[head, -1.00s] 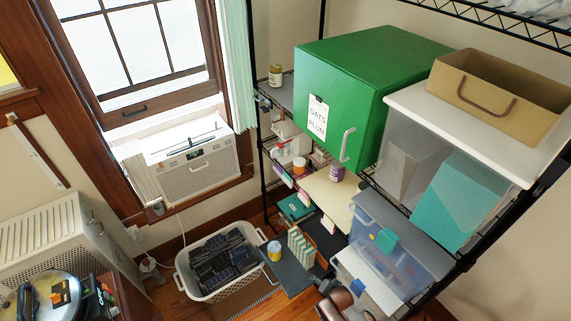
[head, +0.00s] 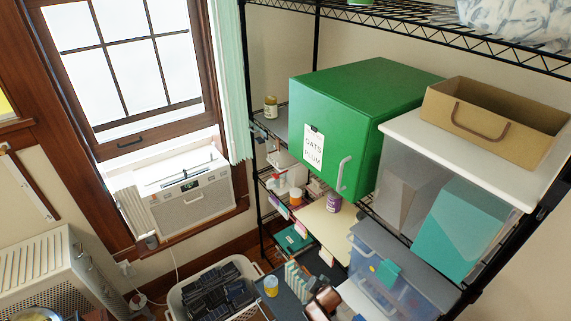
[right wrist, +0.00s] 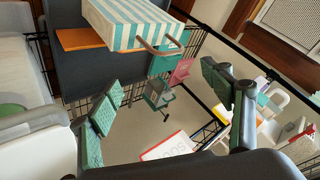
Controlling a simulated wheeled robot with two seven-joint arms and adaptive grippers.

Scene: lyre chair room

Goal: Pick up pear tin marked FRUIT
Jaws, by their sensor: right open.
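I cannot read FRUIT on any tin, so I cannot tell which is the pear tin. In the head view, a yellow tin with blue (head: 271,286) stands on a dark grey surface at the lower middle. A purple container (head: 333,202) stands on the shelf below the green box. A jar with a yellowish label (head: 270,106) stands on the rack's left end. In the right wrist view my right gripper (right wrist: 168,95) is open, its fingers apart with nothing held between them. My left gripper is out of view.
A basket of dark items (head: 218,285) stands on the floor. In the right wrist view, a striped box (right wrist: 125,22) is above the gripper.

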